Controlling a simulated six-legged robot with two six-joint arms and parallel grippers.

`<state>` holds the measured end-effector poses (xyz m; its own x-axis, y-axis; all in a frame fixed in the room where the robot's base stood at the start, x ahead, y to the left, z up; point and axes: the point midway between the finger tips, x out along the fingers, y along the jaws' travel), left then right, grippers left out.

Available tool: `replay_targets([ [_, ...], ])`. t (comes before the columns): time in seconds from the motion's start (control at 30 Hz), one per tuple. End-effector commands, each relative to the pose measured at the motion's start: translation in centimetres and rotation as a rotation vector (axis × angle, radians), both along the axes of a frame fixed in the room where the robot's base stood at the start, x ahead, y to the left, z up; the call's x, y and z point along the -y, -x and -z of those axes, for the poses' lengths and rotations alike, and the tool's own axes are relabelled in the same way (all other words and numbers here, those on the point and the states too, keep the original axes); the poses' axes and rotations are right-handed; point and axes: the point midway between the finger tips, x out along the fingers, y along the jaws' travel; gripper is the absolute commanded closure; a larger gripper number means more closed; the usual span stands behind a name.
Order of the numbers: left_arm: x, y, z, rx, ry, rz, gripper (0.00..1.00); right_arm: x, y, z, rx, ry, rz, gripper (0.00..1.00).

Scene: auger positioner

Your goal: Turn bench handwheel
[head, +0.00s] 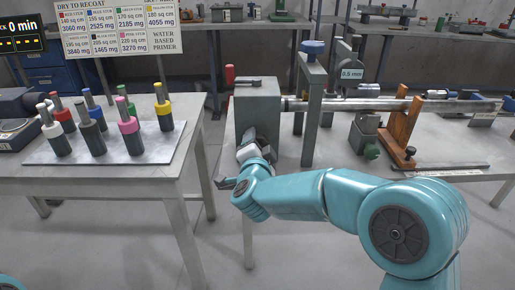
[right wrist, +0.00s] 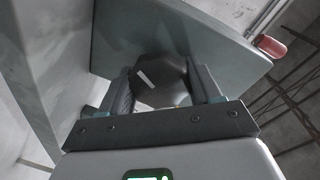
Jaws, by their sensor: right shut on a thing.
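The handwheel (right wrist: 165,80) is a dark, faceted knob with a white mark. It shows in the right wrist view against the grey face of the bench's headstock box (right wrist: 190,35). My right gripper (right wrist: 163,92) is shut on it, one finger on each side. In the head view the same box (head: 258,108) stands at the left end of the bench, and my right gripper (head: 250,150) is at its front, mostly covering the handwheel. My left gripper is out of view; only a bit of my left arm shows at the bottom left corner.
A red-handled lever (head: 230,75) sits at the box's left; red also shows in the wrist view (right wrist: 270,46). A shaft (head: 350,104) runs right past a blue-knobbed post (head: 313,48) and an orange bracket (head: 400,132). A table with coloured bottles (head: 100,165) stands left.

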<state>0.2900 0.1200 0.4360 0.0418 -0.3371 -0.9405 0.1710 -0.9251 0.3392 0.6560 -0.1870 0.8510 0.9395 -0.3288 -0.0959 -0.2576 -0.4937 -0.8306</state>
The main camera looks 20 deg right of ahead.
Motion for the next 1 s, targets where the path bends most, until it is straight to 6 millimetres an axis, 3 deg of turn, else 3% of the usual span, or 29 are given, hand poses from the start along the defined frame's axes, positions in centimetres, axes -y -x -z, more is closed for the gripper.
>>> replay_targets([
  [0.4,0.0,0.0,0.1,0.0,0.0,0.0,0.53,-0.1,0.0,0.1,0.0,-0.008,-0.001,0.67],
  [0.43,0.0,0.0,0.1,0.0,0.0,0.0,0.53,-0.1,0.0,0.1,0.0,-0.007,-0.001,0.34],
  [0.5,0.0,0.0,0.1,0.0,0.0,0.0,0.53,-0.1,0.0,0.1,0.0,-0.007,-0.001,0.12],
  [0.83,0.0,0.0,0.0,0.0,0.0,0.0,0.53,-0.1,0.2,0.0,0.001,-0.006,-0.001,0.12],
  [1.0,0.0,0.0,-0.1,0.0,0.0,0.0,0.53,-0.9,2.4,-0.4,0.002,-0.006,-0.004,0.12],
])
